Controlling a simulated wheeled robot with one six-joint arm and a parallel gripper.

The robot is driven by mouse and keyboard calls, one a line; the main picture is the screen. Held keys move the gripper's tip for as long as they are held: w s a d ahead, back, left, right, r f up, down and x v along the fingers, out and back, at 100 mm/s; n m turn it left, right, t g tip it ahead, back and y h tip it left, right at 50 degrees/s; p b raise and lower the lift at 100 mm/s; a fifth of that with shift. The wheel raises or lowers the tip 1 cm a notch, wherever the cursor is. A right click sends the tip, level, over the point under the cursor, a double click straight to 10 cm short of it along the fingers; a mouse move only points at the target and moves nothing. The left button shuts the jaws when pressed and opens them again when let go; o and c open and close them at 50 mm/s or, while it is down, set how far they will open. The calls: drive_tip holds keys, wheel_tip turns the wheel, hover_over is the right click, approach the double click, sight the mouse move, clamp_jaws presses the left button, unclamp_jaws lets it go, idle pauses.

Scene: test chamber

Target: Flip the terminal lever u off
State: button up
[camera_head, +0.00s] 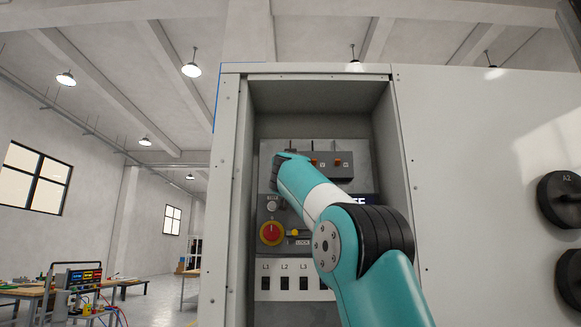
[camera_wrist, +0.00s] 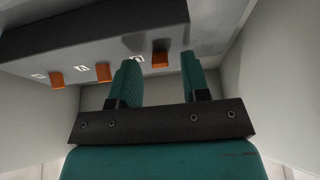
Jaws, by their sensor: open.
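A dark switch box (camera_head: 338,173) in the recessed cabinet carries small orange levers. In the head view, the middle lever (camera_head: 313,162) and right lever (camera_head: 337,162) show; the left one is hidden behind my gripper (camera_head: 286,158). In the wrist view, three orange levers show in a row: left (camera_wrist: 57,80), middle (camera_wrist: 103,72) and right (camera_wrist: 160,59). Their labels are too small to read surely. The right one, apparently u, lies between the fingertips of my open gripper (camera_wrist: 160,68). I cannot tell whether either finger touches it.
Below the box are a red rotary knob (camera_head: 271,233) on a yellow plate and a row of black switches marked L1 to L3 (camera_head: 284,283). The cabinet side walls (camera_head: 386,140) stand close on both sides. A bench with instruments (camera_head: 83,277) is far left.

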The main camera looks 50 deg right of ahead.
drive_tip(key=shift+a+f, duration=0.1)
drive_tip(key=b+v, duration=0.8)
drive_tip(key=v, duration=0.9)
drive_tip(key=shift+s, duration=0.2)
drive_tip(key=w+a+f+n+t+y+p, duration=0.2)
drive_tip(key=w+a+f+n+t+y, duration=0.1)
drive_tip(key=w+a+f+n+y, duration=0.55)
drive_tip(key=a+f+n+g+y+p, duration=0.3)
drive_tip(key=a+f+y, duration=0.7)
drive_tip(key=f, duration=0.8)
drive_tip(key=s+a+f+n+g+y+p, duration=0.1)
drive_tip(key=s+a+f+n+g, duration=0.1)
drive_tip(key=s+a+f+g, duration=0.35)
drive_tip(key=s+a+f+n+g+y, duration=0.1)
drive_tip(key=s+a+f+g, duration=0.25)
drive_tip(key=a+f, duration=0.35)
drive_tip(key=s+a+f+n+g, duration=0.1)
drive_tip(key=s+f, duration=0.3)
drive_tip(key=s, duration=0.4)
drive_tip(key=s+a+f+n+g+p, duration=0.1)
drive_tip(key=s+f+g, duration=0.3)
drive_tip(key=s, duration=0.4)
drive_tip(key=shift+s+a+f+y+p, duration=0.15)
drive_tip(key=shift+a+f+y+p, duration=0.2)
drive_tip(key=shift+f, duration=0.3)
